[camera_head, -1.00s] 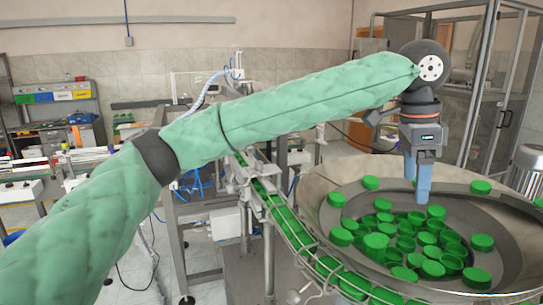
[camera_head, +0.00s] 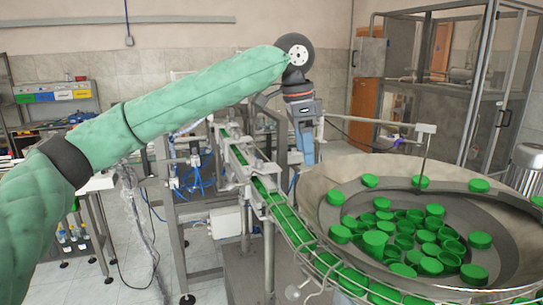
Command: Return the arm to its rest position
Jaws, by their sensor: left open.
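My left arm, in a green quilted sleeve, comes in from the left in the head view. My left gripper (camera_head: 306,148) hangs from its dark wrist with blue fingers pointing down. It is open, with nothing seen between the fingers. It is to the left of the feeder bowl (camera_head: 338,178) and appears above or behind the chute of caps. Several green caps (camera_head: 375,242) lie in the bowl, some upright and some turned over. My right gripper is not in view.
A chute (camera_head: 262,185) filled with green caps runs from the bowl toward the machine frame behind. A thin post with a small box (camera_head: 426,128) stands over the bowl's back. A glass-walled cabinet (camera_head: 440,90) stands at the back right. Tiled floor shows at the lower left.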

